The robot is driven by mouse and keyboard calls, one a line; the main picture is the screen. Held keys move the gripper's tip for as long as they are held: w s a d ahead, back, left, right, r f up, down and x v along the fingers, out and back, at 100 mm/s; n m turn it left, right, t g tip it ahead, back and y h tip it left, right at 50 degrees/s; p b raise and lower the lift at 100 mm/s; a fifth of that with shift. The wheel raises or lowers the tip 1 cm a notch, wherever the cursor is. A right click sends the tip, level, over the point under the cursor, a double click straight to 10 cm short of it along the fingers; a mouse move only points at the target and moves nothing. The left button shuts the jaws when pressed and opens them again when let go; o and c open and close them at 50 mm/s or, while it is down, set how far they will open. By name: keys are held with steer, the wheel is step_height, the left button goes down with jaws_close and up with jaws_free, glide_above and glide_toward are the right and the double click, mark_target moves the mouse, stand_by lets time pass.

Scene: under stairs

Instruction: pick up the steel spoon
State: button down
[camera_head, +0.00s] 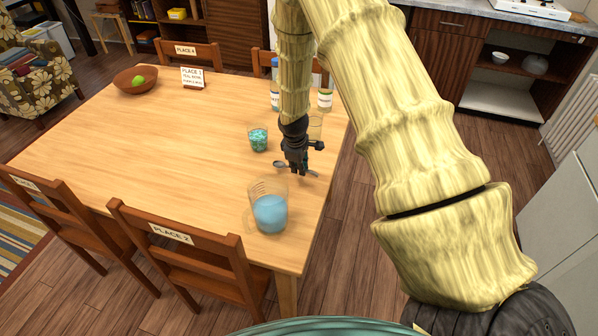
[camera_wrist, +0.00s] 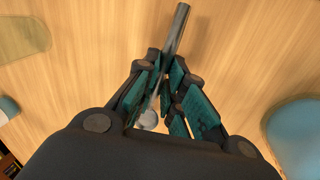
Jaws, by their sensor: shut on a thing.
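The steel spoon (camera_head: 280,163) is at the right part of the wooden table, its round bowl to the left of my gripper and its handle to the right. My gripper (camera_head: 298,170) points down and is shut on the spoon. In the wrist view the spoon's handle (camera_wrist: 177,28) sticks out past the fingertips (camera_wrist: 163,82). Its bowl (camera_wrist: 148,120) shows between the fingers, which hide part of the middle. I cannot tell whether the spoon touches the table.
A beaker of blue liquid (camera_head: 270,212) stands close in front of my gripper. A tumbler with teal contents (camera_head: 258,139) is behind left, and a clear glass (camera_head: 315,128) is close behind. Bottles (camera_head: 325,99) stand farther back.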

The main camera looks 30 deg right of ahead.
steer(key=s+a+r+b, duration=0.1)
steer(key=s+b, duration=0.3)
steer(key=s, duration=1.2)
steer(key=shift+r, duration=0.9)
steer(key=c, duration=2.2)
jaws_free()
steer(key=shift+a, duration=0.1)
jaws_close()
